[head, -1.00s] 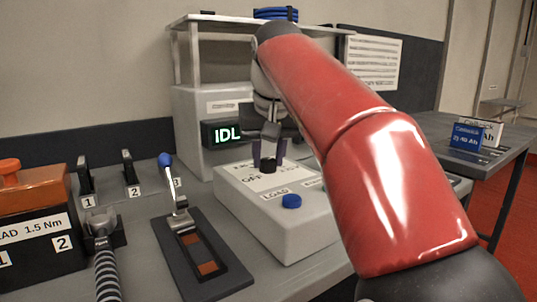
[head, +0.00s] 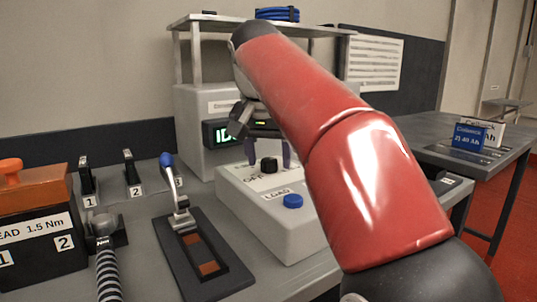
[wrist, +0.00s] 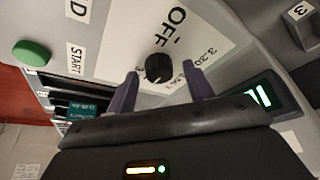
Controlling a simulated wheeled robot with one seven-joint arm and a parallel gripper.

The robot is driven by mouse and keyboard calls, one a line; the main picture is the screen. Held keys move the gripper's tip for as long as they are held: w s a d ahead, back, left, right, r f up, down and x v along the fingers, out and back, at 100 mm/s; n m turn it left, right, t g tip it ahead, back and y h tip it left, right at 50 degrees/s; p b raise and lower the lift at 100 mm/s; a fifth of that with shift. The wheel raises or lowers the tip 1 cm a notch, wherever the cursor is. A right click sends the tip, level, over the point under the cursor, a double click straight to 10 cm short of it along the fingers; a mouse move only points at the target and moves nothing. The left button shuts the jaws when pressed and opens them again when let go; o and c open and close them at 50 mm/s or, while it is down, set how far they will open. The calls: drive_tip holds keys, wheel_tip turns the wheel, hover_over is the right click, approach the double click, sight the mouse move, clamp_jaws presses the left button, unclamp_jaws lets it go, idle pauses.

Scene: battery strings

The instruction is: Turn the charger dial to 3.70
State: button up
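The charger dial is a small black knob (head: 268,165) on the white-topped charger panel (head: 240,180). My gripper (head: 269,154) is open. Its two dark fingers stand apart, one on each side of the dial in the picture, with visible gaps and nothing held. The wrist view shows the open gripper (wrist: 161,88) just short of the dial. The green-lit display (head: 221,133) is partly hidden by my gripper; only its first letters show.
A blue LOAD button (head: 292,201) stands on the panel's front, and a green START button (wrist: 31,53) shows in the wrist view. A blue-handled lever (head: 175,185) stands left of the charger. An orange-topped box (head: 35,215) is at far left.

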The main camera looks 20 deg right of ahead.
sight(265, 178)
drive_tip(key=v, duration=0.7)
drive_tip(key=shift+r, duration=0.35)
drive_tip(key=shift+s, duration=0.2)
